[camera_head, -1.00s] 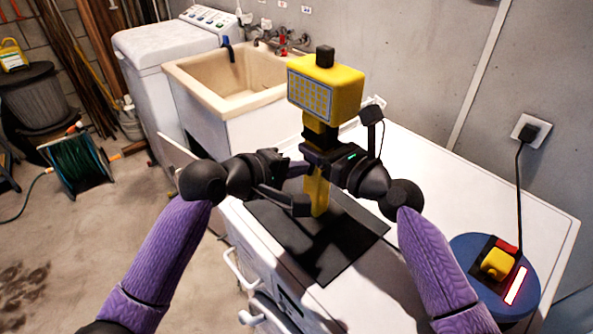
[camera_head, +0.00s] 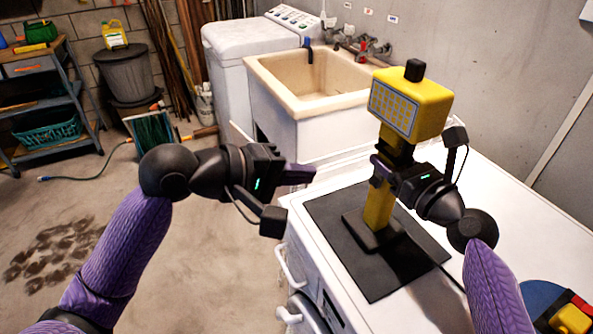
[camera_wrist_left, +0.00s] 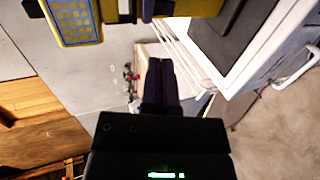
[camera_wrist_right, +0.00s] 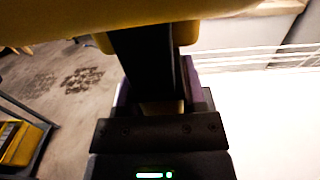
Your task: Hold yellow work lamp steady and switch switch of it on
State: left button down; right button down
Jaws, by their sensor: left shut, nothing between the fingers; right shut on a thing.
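The yellow work lamp (camera_head: 411,104) stands upright on a dark mat (camera_head: 330,233) on the white machine top, its lit-looking grid panel facing left and forward. A black knob (camera_head: 414,70) sits on top of its head. My right gripper (camera_head: 381,172) is shut on the lamp's yellow post (camera_head: 378,208) below the head; the post also shows in the right wrist view (camera_wrist_right: 160,108). My left gripper (camera_head: 312,174) is shut and empty, left of the lamp and apart from it. The left wrist view shows its closed fingers (camera_wrist_left: 160,85) and the lamp head (camera_wrist_left: 75,20) at upper left.
A beige sink (camera_head: 310,100) and a white washer (camera_head: 250,50) stand behind. A blue round thing (camera_head: 540,296) with a yellow and red part sits at the lower right. A shelf (camera_head: 45,95) stands far left. Open floor lies left of the machine.

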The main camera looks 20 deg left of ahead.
pick_arm(q)
jog(key=shift+s+a+r, duration=0.15)
jog(key=shift+s+a, duration=0.05)
jog(key=shift+s, duration=0.05)
send_near(373, 183)
jog(key=x, duration=0.7)
jog(key=shift+w+d, duration=0.15)
dwell(0.3)
jog(key=shift+w+d, duration=0.1)
dwell(0.3)
